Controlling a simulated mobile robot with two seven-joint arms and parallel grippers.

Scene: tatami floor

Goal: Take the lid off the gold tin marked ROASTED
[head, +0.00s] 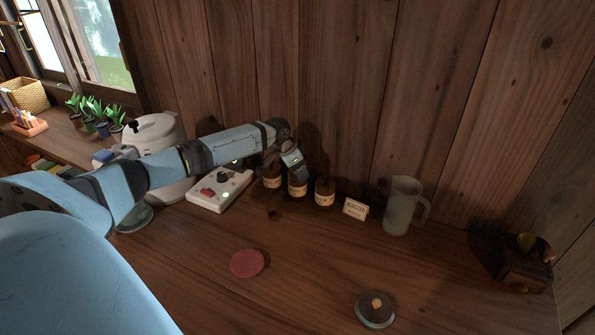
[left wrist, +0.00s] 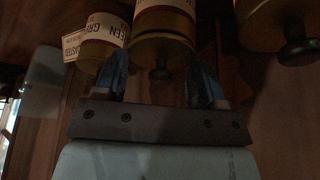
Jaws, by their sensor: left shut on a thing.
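Three tins with pale labels stand in a row near the wall: a left tin (head: 272,179), a middle tin (head: 298,188) and a right tin (head: 325,192). My left gripper (head: 293,168) is over the middle tin. In the left wrist view, my left gripper (left wrist: 160,82) is shut on that tin's gold lid (left wrist: 163,48), with a finger on each side and the dark knob between them. The lid appears to sit on its tin. The middle tin's label is too cut off to read. The neighbouring tin (left wrist: 104,28) reads GREEN. My right gripper is out of view.
A small card (head: 355,208), seemingly lettered ROASTED, and a frosted mug (head: 400,208) stand right of the tins. A white control box (head: 218,190) is left. A red disc (head: 247,263) and a round dish (head: 375,320) lie in front. Open counter lies between.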

